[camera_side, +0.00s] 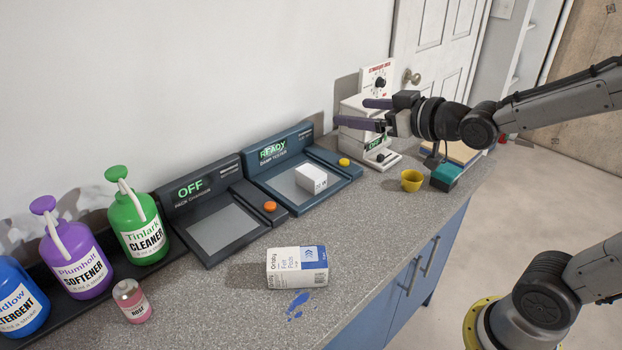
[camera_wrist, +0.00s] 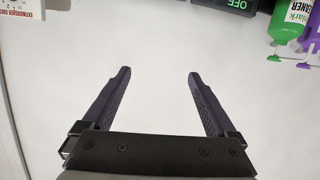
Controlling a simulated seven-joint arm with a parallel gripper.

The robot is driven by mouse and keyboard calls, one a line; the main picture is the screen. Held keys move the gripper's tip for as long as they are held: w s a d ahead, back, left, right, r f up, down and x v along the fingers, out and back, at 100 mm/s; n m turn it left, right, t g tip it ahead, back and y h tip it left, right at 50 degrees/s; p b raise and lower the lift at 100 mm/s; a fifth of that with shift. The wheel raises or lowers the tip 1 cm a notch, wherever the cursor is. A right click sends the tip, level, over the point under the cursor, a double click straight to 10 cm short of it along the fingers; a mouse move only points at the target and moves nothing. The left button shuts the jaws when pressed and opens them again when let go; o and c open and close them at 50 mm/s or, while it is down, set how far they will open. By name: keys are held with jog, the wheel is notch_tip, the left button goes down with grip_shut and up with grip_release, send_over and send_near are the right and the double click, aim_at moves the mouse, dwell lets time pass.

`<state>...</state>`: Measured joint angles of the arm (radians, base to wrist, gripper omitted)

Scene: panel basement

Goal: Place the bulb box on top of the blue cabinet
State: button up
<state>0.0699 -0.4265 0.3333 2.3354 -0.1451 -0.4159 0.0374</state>
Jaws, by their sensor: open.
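A small white box (camera_side: 311,179) with dark print, likely the bulb box, lies on the pad of the blue device marked READY (camera_side: 288,158) in the side view. Its print is too small to read. The blue cabinet (camera_side: 408,284), with doors and bar handles, stands under the speckled grey countertop (camera_side: 235,300). My gripper (camera_side: 352,112) is open and empty, raised above the counter right of the small white box. The wrist view shows its two dark purple fingers (camera_wrist: 159,73) spread with only pale wall between them. The small white box is not seen there.
An OFF device (camera_side: 215,220), coloured bottles (camera_side: 138,230) and a pink bottle (camera_side: 132,301) stand left. A white machine (camera_side: 365,140), yellow cup (camera_side: 411,180) and teal-ended item (camera_side: 446,175) stand near my gripper.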

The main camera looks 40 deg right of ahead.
jog(key=w+d+f, duration=0.2)
jog(key=w+f, duration=0.4)
jog(key=f, duration=0.4)
jog(key=g, duration=0.1)
send_near(311, 176)
jog(key=shift+s+d+m, duration=0.4)
jog(key=shift+s+d, duration=0.2)
jog(key=shift+s, duration=0.2)
jog(key=shift+w+d+f+g, duration=0.1)
jog(key=shift+w+g, duration=0.15)
jog(key=shift+g, duration=0.05)
jog(key=x, duration=1.3)
jog(key=c, duration=1.4)
grip_shut()
